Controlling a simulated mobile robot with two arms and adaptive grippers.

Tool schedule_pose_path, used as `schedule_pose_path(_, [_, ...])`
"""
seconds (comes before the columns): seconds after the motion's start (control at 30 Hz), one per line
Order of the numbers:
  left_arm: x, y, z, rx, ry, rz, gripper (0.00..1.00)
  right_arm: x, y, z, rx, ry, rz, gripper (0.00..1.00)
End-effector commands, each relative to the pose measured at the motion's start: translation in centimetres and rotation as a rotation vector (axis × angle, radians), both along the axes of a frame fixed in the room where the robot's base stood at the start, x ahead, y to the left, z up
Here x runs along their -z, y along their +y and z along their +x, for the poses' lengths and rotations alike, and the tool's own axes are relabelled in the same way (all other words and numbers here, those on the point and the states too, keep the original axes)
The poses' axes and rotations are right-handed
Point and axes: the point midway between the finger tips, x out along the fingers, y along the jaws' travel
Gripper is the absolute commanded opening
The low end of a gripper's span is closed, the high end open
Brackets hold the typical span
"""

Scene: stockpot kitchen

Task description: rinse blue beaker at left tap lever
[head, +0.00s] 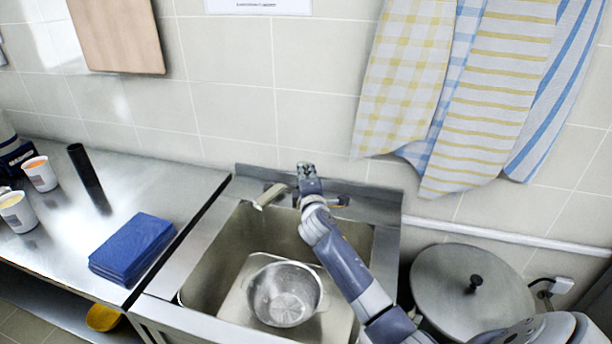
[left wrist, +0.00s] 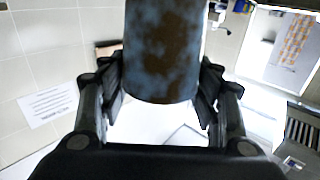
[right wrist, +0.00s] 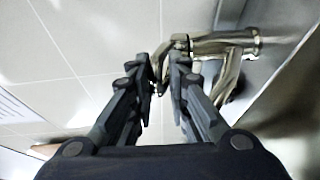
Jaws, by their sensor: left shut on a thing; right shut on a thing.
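The blue beaker (left wrist: 163,45) shows large in the left wrist view, with brown stains over its blue wall. My left gripper (left wrist: 160,88) is shut on it, a finger on each side; neither shows in the head view. My right gripper (head: 306,172) is at the tap behind the sink. In the right wrist view its fingers (right wrist: 168,75) are closed around the end of a metal tap lever (right wrist: 222,42). The tap's spout (head: 268,196) points over the sink (head: 222,262). I cannot make out any running water.
A metal bowl (head: 284,294) sits in the sink. A folded blue cloth (head: 132,248), a black cylinder (head: 88,178) and cups (head: 18,212) stand on the left counter. A large round lid (head: 471,290) is at the right. Towels (head: 470,90) hang on the wall above.

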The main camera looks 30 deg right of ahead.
Motion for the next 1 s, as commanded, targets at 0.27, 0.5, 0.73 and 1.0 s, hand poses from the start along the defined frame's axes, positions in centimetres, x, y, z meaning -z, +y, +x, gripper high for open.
schedule_pose_path(0.27, [0.0,0.0,0.0,0.000,0.000,0.000,0.36,-0.9,-0.2,0.1,-0.002,-0.013,-0.011,0.31])
schedule_pose_path(0.5, [0.0,0.0,0.0,0.000,0.000,0.000,0.36,-0.6,0.0,-0.1,-0.001,-0.008,-0.008,0.31])
schedule_pose_path(0.73, [0.0,0.0,0.0,0.000,0.000,0.000,0.36,-0.7,1.3,-2.5,-0.003,-0.009,-0.006,0.31])
schedule_pose_path(1.0, [0.0,0.0,0.0,0.000,0.000,0.000,0.36,-1.2,3.5,-7.0,-0.002,-0.009,-0.008,0.31])
